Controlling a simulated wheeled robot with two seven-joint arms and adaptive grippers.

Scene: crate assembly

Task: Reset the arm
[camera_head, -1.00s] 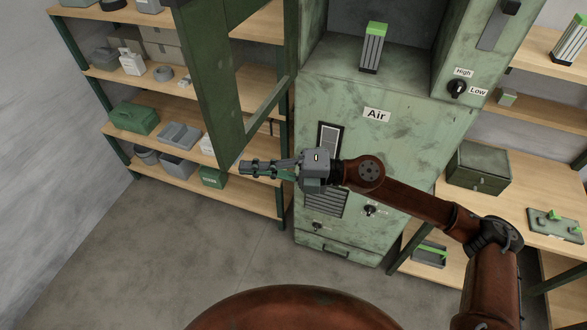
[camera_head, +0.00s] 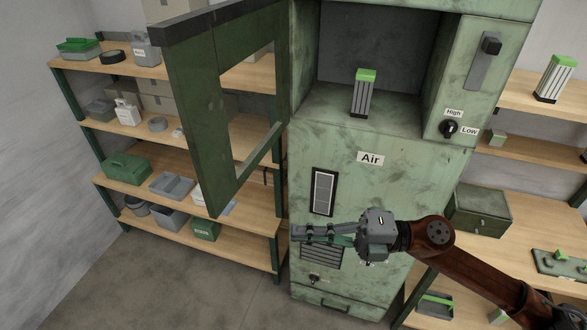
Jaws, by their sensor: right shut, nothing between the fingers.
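My right gripper (camera_head: 300,233) is shut and empty. It points left in front of the lower part of the green cabinet (camera_head: 400,185), below its dark slotted panel, and hides part of the lower vent. My right arm comes in from the lower right. My left gripper is out of view.
The cabinet's green framed door (camera_head: 195,130) stands open at left. A green-topped ribbed filter (camera_head: 364,93) stands upright in the open compartment. Shelves (camera_head: 150,184) with boxes and bins stand at left. A bench (camera_head: 520,225) with a dark green box (camera_head: 480,208) is at right.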

